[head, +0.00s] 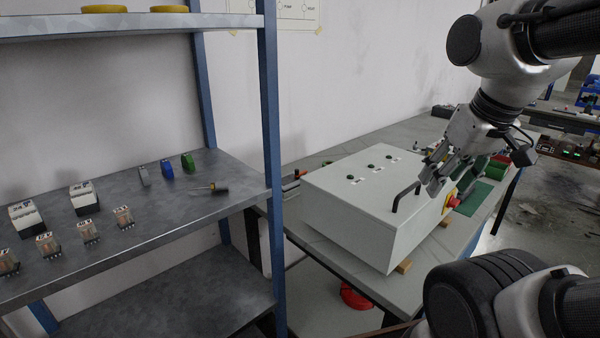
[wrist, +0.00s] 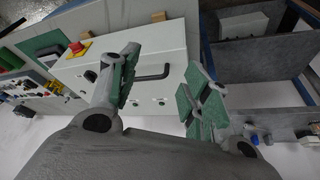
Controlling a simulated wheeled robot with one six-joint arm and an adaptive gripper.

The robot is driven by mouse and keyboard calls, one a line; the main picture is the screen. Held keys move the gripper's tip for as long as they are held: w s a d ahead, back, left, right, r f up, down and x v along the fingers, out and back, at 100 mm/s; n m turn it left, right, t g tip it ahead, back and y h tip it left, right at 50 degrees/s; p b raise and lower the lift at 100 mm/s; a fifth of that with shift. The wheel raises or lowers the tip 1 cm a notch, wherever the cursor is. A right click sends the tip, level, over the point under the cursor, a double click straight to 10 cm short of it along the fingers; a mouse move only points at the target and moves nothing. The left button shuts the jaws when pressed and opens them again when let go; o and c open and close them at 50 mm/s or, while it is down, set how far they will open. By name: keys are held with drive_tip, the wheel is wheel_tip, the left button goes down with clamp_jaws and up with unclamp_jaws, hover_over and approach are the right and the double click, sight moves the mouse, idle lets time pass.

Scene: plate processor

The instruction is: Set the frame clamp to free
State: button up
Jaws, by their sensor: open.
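A white box (head: 345,215) stands on the bench, with a black bar handle (head: 396,203) and a red knob on a yellow plate (head: 452,202). The box (wrist: 185,48), handle (wrist: 155,76) and red knob (wrist: 76,48) also show in the wrist view. My gripper (head: 437,178) is open and empty, over the knob end of the box near the handle. In the wrist view my gripper (wrist: 158,92) has its green-padded fingers apart, with the handle seen between them. I cannot tell which part is the frame clamp; no label is readable.
A metal shelf (head: 150,220) at the left holds relays, small coloured blocks and a screwdriver (head: 212,188). Its blue post (head: 270,120) stands between shelf and bench. Green parts (head: 488,172) lie beyond the box. Wooden blocks (head: 404,266) show under the box.

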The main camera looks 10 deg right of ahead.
drive_tip(key=w, duration=0.2)
drive_tip(key=w+r, duration=0.1)
drive_tip(key=w, duration=0.1)
drive_tip(key=w+r, duration=0.1)
drive_tip(key=w, duration=0.2)
drive_tip(key=shift+a+r, duration=0.15)
drive_tip(key=shift+a, duration=0.05)
drive_tip(key=shift+c, duration=0.3)
drive_tip(key=m, duration=0.2)
hover_over(297, 170)
drive_tip(key=s, duration=0.3)
wheel_tip(297, 170, down, 17)
drive_tip(key=shift+h, duration=0.4)
drive_tip(key=x, duration=0.7)
drive_tip(key=shift+w+a+f, duration=0.25)
drive_tip(key=shift+a+f, duration=0.05)
clamp_jaws()
